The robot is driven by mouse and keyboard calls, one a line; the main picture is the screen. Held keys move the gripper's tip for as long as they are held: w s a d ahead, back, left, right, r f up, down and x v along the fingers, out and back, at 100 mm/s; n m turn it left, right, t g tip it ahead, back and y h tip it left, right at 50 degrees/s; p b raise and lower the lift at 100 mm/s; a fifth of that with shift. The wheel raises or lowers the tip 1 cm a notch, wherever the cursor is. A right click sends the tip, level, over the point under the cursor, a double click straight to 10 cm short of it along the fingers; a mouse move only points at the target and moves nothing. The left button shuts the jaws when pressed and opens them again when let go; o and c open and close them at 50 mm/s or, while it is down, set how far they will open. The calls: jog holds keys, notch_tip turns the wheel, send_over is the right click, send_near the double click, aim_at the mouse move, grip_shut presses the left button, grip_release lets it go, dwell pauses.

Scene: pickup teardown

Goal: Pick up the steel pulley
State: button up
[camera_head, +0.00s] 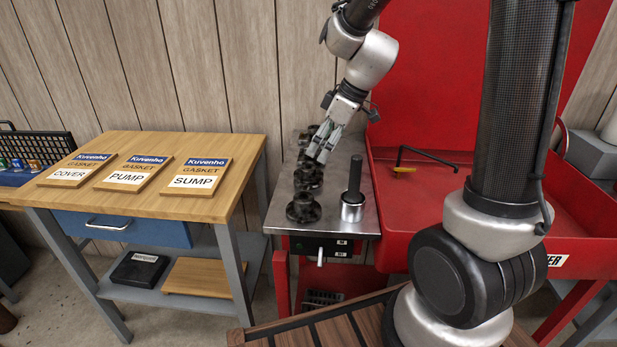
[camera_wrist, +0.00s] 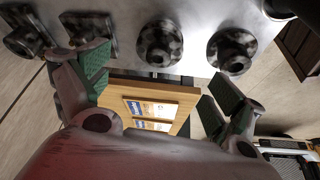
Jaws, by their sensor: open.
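Several dark, mottled, flanged round parts stand in a row on a steel-topped stand (camera_head: 277,213). The nearest one (camera_head: 304,208) is at the front left of the top. Two of them show clearly in the wrist view, one at the top middle (camera_wrist: 160,43) and one to its right (camera_wrist: 232,50). I cannot tell which part is the steel pulley. My gripper (camera_head: 317,152) is open and empty, over the back of the row. Its green-padded fingers also show in the wrist view (camera_wrist: 160,85). The gripper partly hides the rear parts.
A silver cylinder with a black upright post (camera_head: 352,205) stands right of the row. A red sink-like basin (camera_head: 430,215) with a black handle adjoins on the right. A wooden bench (camera_head: 130,145) with gasket boards stands left, with a gap between.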

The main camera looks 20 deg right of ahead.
aim_at(309, 167)
jog(key=x, duration=0.8)
jog(key=shift+w+a+f, duration=0.25)
jog(key=shift+w+a, duration=0.05)
jog(key=shift+a, duration=0.05)
jog(key=shift+c, duration=0.2)
jog(key=c, duration=1.3)
